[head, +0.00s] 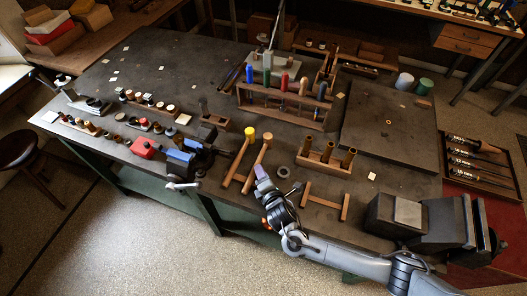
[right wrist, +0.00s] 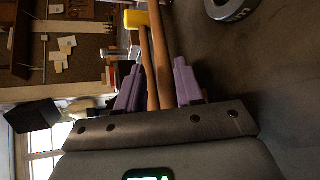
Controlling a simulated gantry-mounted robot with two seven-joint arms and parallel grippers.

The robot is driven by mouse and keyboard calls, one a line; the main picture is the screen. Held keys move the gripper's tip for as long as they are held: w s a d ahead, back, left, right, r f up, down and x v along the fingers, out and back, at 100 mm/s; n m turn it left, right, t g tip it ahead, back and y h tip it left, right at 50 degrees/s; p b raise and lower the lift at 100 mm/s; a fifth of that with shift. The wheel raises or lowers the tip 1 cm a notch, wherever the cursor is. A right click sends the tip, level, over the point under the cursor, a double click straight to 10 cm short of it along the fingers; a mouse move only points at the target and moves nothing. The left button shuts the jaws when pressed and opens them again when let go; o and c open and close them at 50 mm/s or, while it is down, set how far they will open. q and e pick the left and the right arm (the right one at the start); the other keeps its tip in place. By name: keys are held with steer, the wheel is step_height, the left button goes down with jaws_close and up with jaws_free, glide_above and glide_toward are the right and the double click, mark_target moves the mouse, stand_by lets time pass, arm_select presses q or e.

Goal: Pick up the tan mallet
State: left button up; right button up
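The tan mallet (head: 257,159) lies on the dark workbench with its tan head away from me and its wooden handle towards the front edge. A yellow-headed mallet (head: 238,160) lies just left of it, nearly parallel. My right gripper (head: 261,172) is close to the tan mallet's handle, on its right side in the head view. In the right wrist view its purple fingers (right wrist: 158,88) stand apart, with wooden handles (right wrist: 160,60) showing between them and the yellow head (right wrist: 137,19) beyond. Contact with the handle cannot be told. My left gripper is out of view.
A blue vise (head: 183,155) stands left of the mallets. A wooden rack (head: 285,105) with several coloured handles is behind them. A block with brass tubes (head: 326,160) and a grey ring (head: 283,171) lie to the right. A heavy dark block (head: 395,215) sits at the front right.

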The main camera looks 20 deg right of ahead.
steer(key=shift+d+x, duration=0.2)
steer(key=shift+x, duration=2.55)
steer(key=shift+r, duration=0.1)
jaws_close()
